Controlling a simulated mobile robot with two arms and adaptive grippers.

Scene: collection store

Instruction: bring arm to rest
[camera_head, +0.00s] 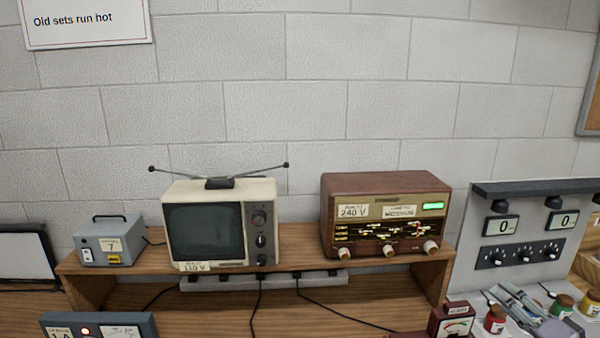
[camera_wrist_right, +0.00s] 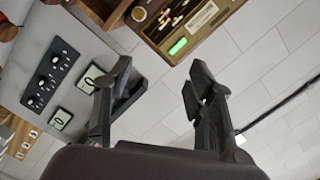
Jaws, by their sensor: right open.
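The green-lit radio (camera_wrist_right: 178,46) and the dial panel (camera_wrist_right: 55,75) lie beyond the fingers in that view. My left gripper is in neither view.
A television (camera_head: 205,225) with spread antennas and a brown radio (camera_head: 345,225) stand on a wooden shelf (camera_head: 290,240). A small grey box (camera_head: 105,242) is at the left.

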